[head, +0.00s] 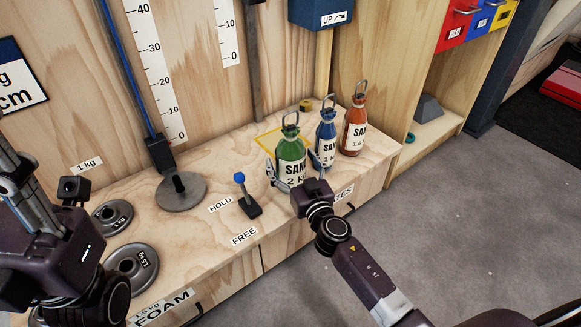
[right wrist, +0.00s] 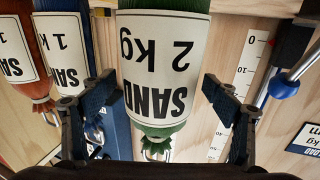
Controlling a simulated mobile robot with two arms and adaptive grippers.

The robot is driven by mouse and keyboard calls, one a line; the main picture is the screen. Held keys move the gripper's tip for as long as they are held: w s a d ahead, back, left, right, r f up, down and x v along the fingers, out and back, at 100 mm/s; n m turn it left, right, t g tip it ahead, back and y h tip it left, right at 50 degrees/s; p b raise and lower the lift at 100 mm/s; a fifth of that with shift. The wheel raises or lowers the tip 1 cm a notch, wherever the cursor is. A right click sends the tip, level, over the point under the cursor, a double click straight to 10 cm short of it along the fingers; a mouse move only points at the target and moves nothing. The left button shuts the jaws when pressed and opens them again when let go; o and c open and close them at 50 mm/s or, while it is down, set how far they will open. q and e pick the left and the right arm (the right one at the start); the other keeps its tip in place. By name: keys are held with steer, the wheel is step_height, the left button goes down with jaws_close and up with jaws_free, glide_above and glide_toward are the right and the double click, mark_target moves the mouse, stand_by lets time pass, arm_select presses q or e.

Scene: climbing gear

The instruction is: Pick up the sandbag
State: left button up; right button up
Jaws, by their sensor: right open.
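The green sandbag (head: 291,158), labelled 2 kg and with a metal loop on top, stands upright on the wooden bench. A blue sandbag (head: 326,137) and an orange-red 1.5 kg sandbag (head: 355,126) stand to its right. My right gripper (head: 292,172) is open at the front of the green sandbag, one finger on each side of it. In the right wrist view, the green sandbag (right wrist: 163,60) appears upside down between the spread fingers (right wrist: 159,90), which do not visibly press on it. Of my left arm, only wrist parts show at the lower left; its fingers are not visible.
The wooden bench (head: 225,180) carries a blue-knobbed lever (head: 244,194), a round metal base (head: 181,190) and weight plates (head: 131,265). A yellow outline (head: 268,138) lies behind the green sandbag. The blue sandbag (right wrist: 66,50) is close beside one finger.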

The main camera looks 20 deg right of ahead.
steer(key=shift+w, duration=0.35)
steer(key=shift+c, duration=0.2)
steer(key=c, duration=2)
steer(key=shift+w+r, duration=0.1)
steer(key=shift+r, duration=0.4)
steer(key=shift+c, duration=0.9)
steer(key=shift+f, duration=0.1)
